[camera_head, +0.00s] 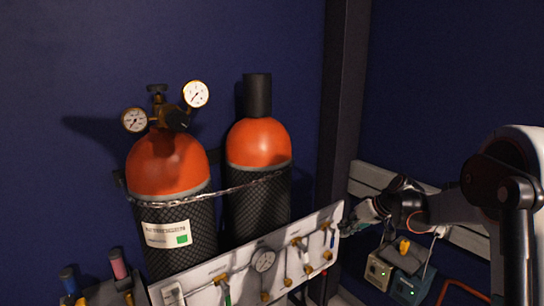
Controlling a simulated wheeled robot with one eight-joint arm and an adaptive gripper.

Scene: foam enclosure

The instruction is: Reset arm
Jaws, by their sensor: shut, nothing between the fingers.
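My arm reaches in from the right edge in the head view. My gripper (348,227) is at its end, pointing left, beside the right end of a pale panel (240,262) with gauges and valves. The gripper is shut and I see nothing held in it. It is small and dark in the picture, and I cannot tell whether it touches the panel.
Two orange-topped gas cylinders, the left one (168,165) with gauges and the right one (258,143) with a black cap, stand behind the panel, held by a chain. Small boxes (378,271) sit below my arm. A dark post (345,100) rises behind.

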